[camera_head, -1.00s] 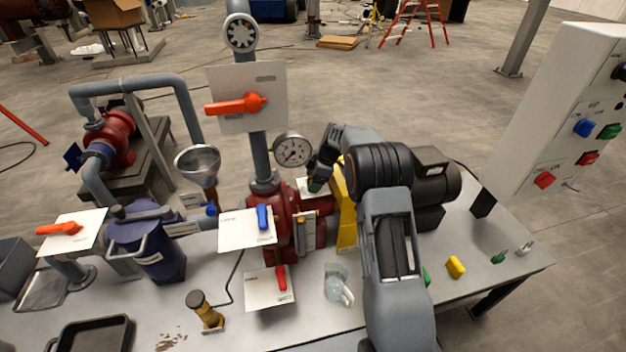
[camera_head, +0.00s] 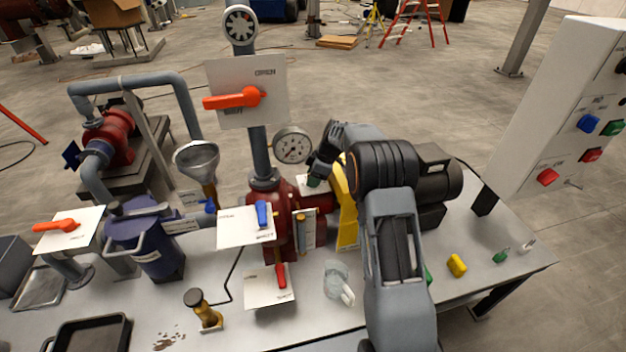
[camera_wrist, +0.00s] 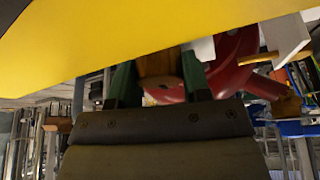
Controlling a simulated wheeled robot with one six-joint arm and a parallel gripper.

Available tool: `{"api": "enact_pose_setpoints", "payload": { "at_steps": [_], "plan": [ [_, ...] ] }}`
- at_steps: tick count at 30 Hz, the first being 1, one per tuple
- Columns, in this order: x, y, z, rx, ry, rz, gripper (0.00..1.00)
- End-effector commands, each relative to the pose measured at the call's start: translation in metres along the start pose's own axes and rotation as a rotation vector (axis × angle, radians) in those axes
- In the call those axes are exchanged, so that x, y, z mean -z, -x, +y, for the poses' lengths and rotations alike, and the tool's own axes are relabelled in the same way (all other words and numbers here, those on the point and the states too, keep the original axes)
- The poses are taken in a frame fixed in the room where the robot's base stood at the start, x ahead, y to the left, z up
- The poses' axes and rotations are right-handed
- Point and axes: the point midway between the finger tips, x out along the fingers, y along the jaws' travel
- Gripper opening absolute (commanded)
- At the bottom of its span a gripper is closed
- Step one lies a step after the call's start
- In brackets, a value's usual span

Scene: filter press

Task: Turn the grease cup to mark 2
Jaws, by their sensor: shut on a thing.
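My gripper (camera_head: 314,182) reaches down behind the yellow guard, over the red pump (camera_head: 283,207). In the wrist view its two green fingers (camera_wrist: 158,80) are shut on a brown, brass-like cap, which I take to be the grease cup (camera_wrist: 157,63). In the head view the cup is hidden by my gripper. A small white plate (camera_head: 304,188) shows beside the fingertips, mostly covered. No mark or pointer on it can be read, so the cup's setting cannot be told.
The yellow guard (camera_head: 346,215) stands close to my gripper and fills the top of the wrist view (camera_wrist: 110,35). A pressure gauge (camera_head: 292,146) and pipe stand just left. A valve plate with a blue handle (camera_head: 263,214) is in front. The floor behind is open.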

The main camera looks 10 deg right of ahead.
Motion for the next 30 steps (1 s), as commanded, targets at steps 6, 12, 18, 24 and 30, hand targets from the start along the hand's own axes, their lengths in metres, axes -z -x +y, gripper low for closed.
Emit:
{"api": "enact_pose_setpoints", "payload": {
  "at_steps": [6,12,18,24,30],
  "plan": [
    [-0.0012,-0.0035,0.0001,-0.074,-0.164,-0.003,0.2],
    [-0.0007,-0.0021,0.0001,-0.141,-0.326,-0.005,0.2],
    [-0.0001,-0.0007,0.0002,-0.198,-0.464,-0.008,0.2],
    [0.0004,0.0,0.0001,-0.24,-0.568,-0.01,0.2],
    [0.0003,0.0006,0.0002,-0.266,-0.63,-0.011,0.2]
  ]
}}
